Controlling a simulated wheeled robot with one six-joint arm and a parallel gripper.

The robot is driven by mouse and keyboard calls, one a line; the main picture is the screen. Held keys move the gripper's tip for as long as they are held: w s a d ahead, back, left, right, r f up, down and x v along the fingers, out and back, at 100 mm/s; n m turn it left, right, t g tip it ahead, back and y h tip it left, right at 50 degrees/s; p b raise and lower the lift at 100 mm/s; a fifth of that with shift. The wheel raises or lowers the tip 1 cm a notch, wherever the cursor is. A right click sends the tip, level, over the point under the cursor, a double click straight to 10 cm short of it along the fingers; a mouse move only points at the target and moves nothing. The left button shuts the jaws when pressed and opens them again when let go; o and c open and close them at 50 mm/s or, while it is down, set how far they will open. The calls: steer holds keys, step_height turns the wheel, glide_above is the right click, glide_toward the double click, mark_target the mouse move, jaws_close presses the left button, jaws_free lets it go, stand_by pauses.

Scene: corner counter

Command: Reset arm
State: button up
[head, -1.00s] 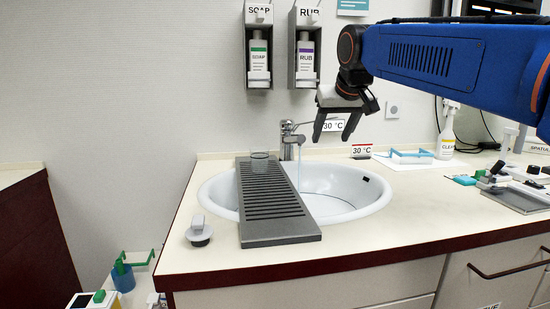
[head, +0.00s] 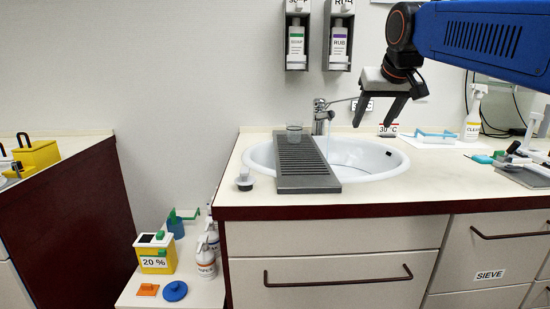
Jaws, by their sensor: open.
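My gripper (head: 380,112) is open and empty. It hangs from my blue arm, with its two dark fingers pointing down, over the right part of the sink (head: 385,162). The fingertips appear above the sink and counter, apart from them, near the faucet (head: 321,118). A clear beaker (head: 294,134) stands on the far end of the grey slotted rack (head: 302,172) that lies across the sink.
A plug (head: 244,180) sits on the counter left of the rack. SOAP (head: 296,42) and RUB (head: 340,44) bottles hang on the wall. A spray bottle (head: 474,118) stands at right. A yellow container (head: 156,254) and a blue lid (head: 175,291) are on the low shelf.

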steer(key=s+d+f+g, duration=0.1)
steer(key=s+f, duration=1.4)
steer(key=f, duration=0.1)
steer(key=s+d+f+g, duration=0.1)
steer(key=s+d+f, duration=0.1)
steer(key=s+f, duration=1.4)
steer(key=shift+d+f+g, duration=0.3)
steer(key=shift+f+g, duration=0.1)
steer(key=shift+f, duration=0.25)
steer(key=shift+c, duration=0.3)
